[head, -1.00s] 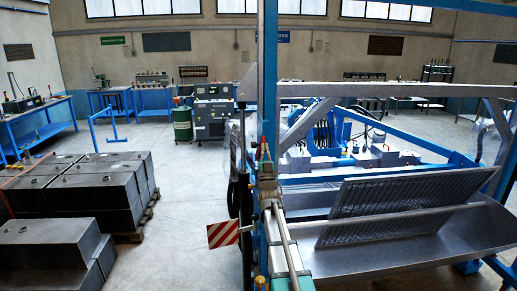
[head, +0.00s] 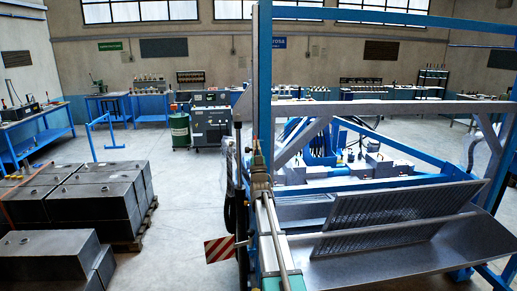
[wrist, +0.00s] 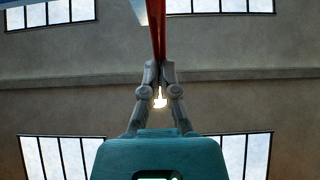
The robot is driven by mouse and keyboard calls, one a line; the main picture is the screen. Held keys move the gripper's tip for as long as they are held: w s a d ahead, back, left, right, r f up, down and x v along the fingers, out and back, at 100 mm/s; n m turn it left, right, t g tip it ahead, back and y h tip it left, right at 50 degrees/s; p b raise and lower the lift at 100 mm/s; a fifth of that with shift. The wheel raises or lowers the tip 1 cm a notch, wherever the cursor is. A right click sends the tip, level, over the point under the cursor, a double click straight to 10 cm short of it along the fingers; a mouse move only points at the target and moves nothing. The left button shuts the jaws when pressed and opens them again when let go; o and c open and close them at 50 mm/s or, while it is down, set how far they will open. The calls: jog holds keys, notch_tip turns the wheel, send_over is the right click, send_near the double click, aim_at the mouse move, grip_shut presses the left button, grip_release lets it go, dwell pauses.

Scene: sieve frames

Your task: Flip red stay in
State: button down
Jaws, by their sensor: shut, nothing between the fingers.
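In the wrist view a red bar (wrist: 158,30), which looks like the red stay, runs from the top edge down to my gripper (wrist: 159,66). My gripper's two grey fingers meet at their tips, shut with nothing between them. The bar's lower end is at or just behind the fingertips; I cannot tell whether they touch. A bright spot shows through the gap between the fingers lower down. In the head view I cannot make out the red stay or the fingertips clearly around the blue upright post (head: 262,80).
In the head view a blue frame carries a tilted perforated screen (head: 400,222) over a metal tray (head: 350,265) on the right. A red-and-white striped plate (head: 219,250) sticks out left of the post. Dark blocks (head: 90,205) stand at left, with clear floor (head: 185,185) between.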

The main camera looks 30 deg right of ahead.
jog(key=shift+p+x, duration=0.45)
jog(key=shift+x, duration=0.65)
jog(key=shift+f, duration=0.2)
jog(key=s+a+f+b, duration=0.2)
jog(key=s+f+b, duration=0.1)
jog(key=s, duration=0.2)
jog(key=s+a+f+b, duration=0.2)
jog(key=s+a+b, duration=0.1)
jog(key=s, duration=0.3)
jog(key=shift+a+f, duration=0.3)
jog(key=shift+f, duration=0.1)
jog(key=shift+f, duration=0.1)
